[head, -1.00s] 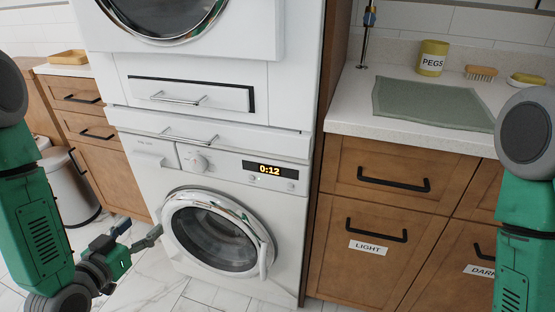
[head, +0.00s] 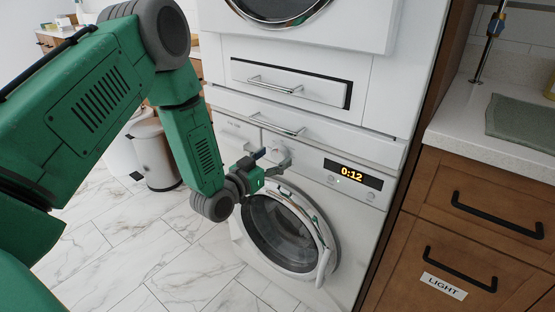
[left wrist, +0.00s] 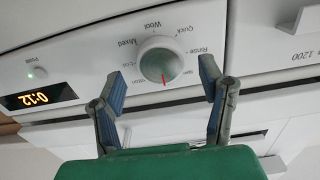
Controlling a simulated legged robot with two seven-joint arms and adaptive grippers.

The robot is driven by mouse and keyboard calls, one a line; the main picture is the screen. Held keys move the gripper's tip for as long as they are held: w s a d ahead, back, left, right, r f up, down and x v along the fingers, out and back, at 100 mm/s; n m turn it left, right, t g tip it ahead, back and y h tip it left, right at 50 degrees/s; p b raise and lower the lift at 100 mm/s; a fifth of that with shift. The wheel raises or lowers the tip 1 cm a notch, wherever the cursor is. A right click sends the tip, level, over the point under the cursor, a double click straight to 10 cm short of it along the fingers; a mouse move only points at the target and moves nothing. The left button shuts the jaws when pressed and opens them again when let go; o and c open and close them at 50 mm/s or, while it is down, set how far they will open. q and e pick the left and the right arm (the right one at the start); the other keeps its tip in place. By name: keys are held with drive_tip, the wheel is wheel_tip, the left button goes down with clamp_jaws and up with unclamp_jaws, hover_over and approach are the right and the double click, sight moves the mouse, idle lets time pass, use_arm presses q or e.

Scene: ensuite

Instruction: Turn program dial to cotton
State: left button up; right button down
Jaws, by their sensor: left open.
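The program dial (left wrist: 160,62) is a round pale knob on the white washer's panel, with a red mark at its lower edge in the left wrist view. Labels such as Wool, Mixed, Quick and Rinse are printed around it; other labels are too small or hidden. My left gripper (left wrist: 163,82) is open, one finger on each side of the dial in the picture; I cannot tell whether either touches it. In the head view the left gripper (head: 270,160) is in front of the panel and largely hides the dial. My right gripper is out of view.
The lit display (head: 352,174) reads 0:12. A drawer handle (head: 278,124) juts out above the panel. Wooden cabinets (head: 480,230) stand at right, a bin (head: 154,155) at left, with open marble floor in front.

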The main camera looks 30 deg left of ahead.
use_arm(q)
drive_tip(key=shift+w, duration=0.9)
drive_tip(key=c, duration=1.1)
drive_tip(key=shift+m, duration=0.5)
drive_tip(key=m+p, duration=0.1)
drive_tip(key=m, duration=0.2)
drive_tip(key=shift+d+m+p, duration=0.1)
drive_tip(key=shift+m+p, duration=0.2)
drive_tip(key=shift+p, duration=0.05)
drive_tip(key=shift+s+f+m+p, duration=0.1)
drive_tip(key=shift+m+p, duration=0.45)
drive_tip(key=shift+m, duration=1.55)
drive_tip(key=shift+d, duration=0.1)
